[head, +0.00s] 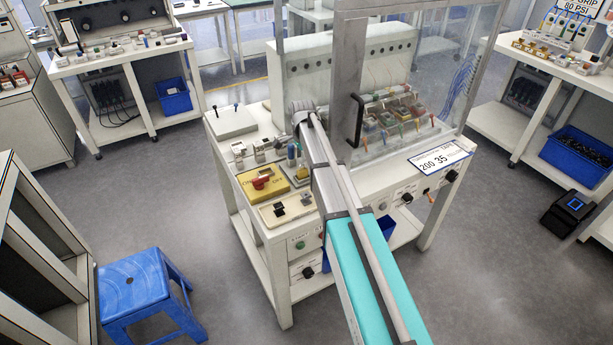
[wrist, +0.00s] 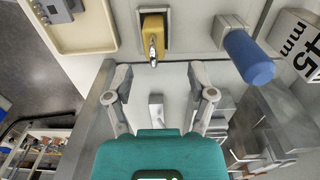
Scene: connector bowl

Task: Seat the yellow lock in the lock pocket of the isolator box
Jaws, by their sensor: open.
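The yellow lock (wrist: 153,26) shows in the wrist view at top centre, its silver shackle pointing down the picture. It sits at a dark rectangular recess or holder. My gripper (wrist: 160,88) is open, its two fingers spread wide with nothing between them. The lock lies just beyond the fingertips, near the line midway between them, and apart from them. In the head view, the isolator box (head: 250,188) is yellow with a red handle and stands on the bench left of my arm. I cannot make out its lock pocket.
A cream tray (wrist: 88,38) with a dark part lies to the left. A clear-walled enclosure (head: 425,70) rises behind my arm. A blue stool (head: 140,288) stands on the floor.

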